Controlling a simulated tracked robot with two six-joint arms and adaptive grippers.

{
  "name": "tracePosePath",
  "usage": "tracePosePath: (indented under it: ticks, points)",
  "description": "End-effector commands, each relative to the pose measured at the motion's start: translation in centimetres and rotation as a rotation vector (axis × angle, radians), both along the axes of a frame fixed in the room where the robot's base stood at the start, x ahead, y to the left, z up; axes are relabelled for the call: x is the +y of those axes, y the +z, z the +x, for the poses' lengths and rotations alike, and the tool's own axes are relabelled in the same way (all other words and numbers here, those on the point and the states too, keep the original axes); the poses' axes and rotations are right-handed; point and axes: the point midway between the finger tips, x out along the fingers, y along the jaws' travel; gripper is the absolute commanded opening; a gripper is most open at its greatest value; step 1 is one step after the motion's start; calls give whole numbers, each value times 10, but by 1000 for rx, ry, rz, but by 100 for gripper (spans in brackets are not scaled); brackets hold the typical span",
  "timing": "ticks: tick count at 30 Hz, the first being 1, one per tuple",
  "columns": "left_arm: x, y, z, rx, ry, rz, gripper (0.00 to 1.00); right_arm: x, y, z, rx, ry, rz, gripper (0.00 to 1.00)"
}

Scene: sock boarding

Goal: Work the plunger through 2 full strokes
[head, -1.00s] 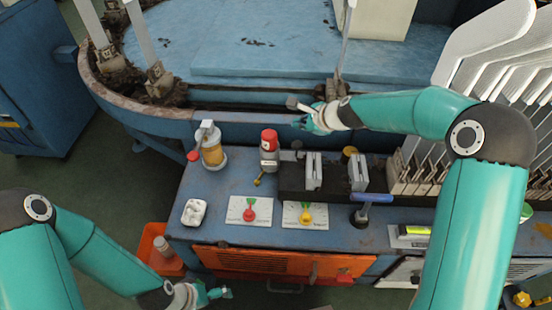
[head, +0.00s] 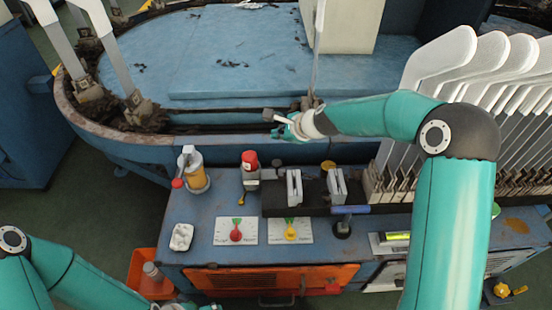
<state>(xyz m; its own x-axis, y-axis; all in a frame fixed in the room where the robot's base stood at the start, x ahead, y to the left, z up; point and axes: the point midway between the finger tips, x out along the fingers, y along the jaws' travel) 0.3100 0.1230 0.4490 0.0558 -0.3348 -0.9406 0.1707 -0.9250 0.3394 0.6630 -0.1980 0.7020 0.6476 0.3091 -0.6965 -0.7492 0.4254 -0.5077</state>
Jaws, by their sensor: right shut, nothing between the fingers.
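Two items on the blue bench could be the plunger, and I cannot tell which. One is a blue T-handle (head: 350,210) on a dark stem and base at the bench's right. The other is an amber-bodied pump (head: 195,178) with a grey top and red knob at the back left. My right gripper (head: 276,126) is shut and empty. It appears above the bench's back edge, in front of the round machine and apart from both items. My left gripper (head: 200,306) is mostly cut off by the bottom edge; its fingers are not clear.
White sock boards (head: 440,55) stand at right. An orange bin (head: 142,268) sits at lower left.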

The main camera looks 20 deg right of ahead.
Motion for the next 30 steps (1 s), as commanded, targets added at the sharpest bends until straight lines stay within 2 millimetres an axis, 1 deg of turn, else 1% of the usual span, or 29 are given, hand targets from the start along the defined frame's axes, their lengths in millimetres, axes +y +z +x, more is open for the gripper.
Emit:
tracePosePath:
  ticks: [8,14,17,27,30]
  points:
    - [0,-3,0,1,0,0,100,0,-3,0,1,1,0,0]
    - [0,-15,0,1,0,0,100,0,-15,0,1,1,0,0]
    - [0,-26,0,1,0,0,100,0,-26,0,1,1,0,0]
    - [0,-73,0,1,0,0,100,0,-72,0,1,1,0,0]
    - [0,-81,0,1,0,0,100,0,-81,0,1,1,0,0]
